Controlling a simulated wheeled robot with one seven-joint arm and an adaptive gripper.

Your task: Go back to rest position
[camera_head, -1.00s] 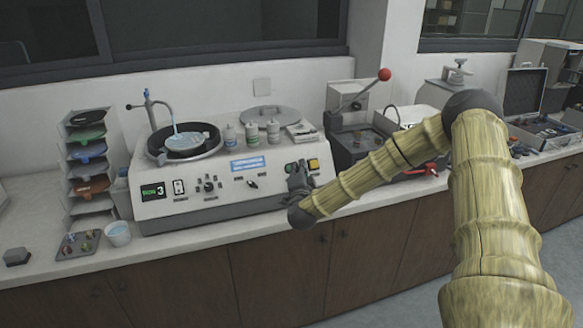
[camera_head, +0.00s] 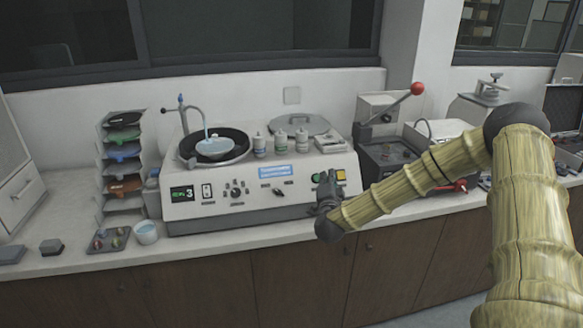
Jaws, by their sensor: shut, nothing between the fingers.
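My gripper (camera_head: 328,190) is a small dark gripper at the end of my bamboo-textured arm. It is in front of the right end of the grey-white polishing machine (camera_head: 215,205), close to its green and yellow buttons (camera_head: 328,177). I cannot tell whether it touches the panel. It looks shut, and I see nothing held in it. My arm reaches in from the lower right and bends at a dark elbow joint. The machine's display reads 3, and water runs from its tap (camera_head: 196,118) into the bowl area.
A press with a red-knobbed lever (camera_head: 417,88) stands right of the machine, partly behind my arm. A rack of coloured discs (camera_head: 122,165), a small cup (camera_head: 146,232) and a sample tray (camera_head: 108,240) stand on the left. The counter's front edge (camera_head: 190,248) is mostly clear.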

